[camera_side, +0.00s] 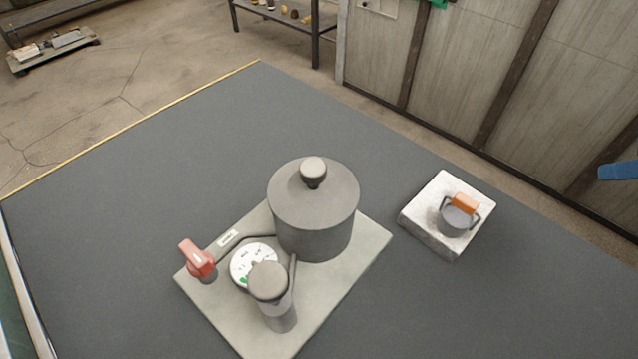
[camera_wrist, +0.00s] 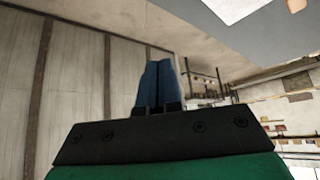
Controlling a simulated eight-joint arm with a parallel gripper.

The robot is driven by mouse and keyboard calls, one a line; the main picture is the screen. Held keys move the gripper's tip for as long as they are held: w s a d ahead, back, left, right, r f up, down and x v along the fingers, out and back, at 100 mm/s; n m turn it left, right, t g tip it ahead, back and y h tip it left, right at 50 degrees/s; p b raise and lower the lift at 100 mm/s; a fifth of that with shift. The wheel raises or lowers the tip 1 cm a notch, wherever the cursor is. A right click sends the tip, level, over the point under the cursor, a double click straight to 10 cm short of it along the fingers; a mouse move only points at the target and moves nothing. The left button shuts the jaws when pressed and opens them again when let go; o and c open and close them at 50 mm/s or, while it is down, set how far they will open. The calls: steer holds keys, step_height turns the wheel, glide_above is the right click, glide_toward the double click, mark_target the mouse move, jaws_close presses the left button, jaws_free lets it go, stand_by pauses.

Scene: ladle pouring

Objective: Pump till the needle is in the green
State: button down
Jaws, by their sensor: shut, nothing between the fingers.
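In the side view a grey pump (camera_side: 278,312) with a round knob on top (camera_side: 268,281) stands at the front of a pale base plate (camera_side: 352,258). A white dial gauge (camera_side: 246,262) sits just behind it, partly hidden by the knob. A bit of green shows at the dial's lower edge; I cannot make out the needle. A large grey lidded vessel (camera_side: 315,225) stands behind the pump. A red-handled valve (camera_side: 198,259) is at the plate's left. My gripper (camera_side: 618,171) is at the right edge, far from the pump; its blue fingers (camera_wrist: 158,82) are shut and empty.
A pale block (camera_side: 425,232) with a small grey weight (camera_side: 457,220) with an orange grip (camera_side: 465,203) sits right of the plate. The dark table (camera_side: 190,165) is clear elsewhere. A panelled wall (camera_side: 480,70) runs behind, and a shelf (camera_side: 285,22) stands beyond the table.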

stand_by(0.3)
step_height(320, 180, up, 10)
steer(key=n+g+y, duration=0.6)
steer(key=n+y, duration=0.1)
steer(key=y, duration=0.2)
glide_above(277, 282)
steer(key=shift+r, duration=0.15)
steer(key=shift+f, duration=4.45)
steer(key=shift+f, duration=0.15)
steer(key=shift+f, duration=0.25)
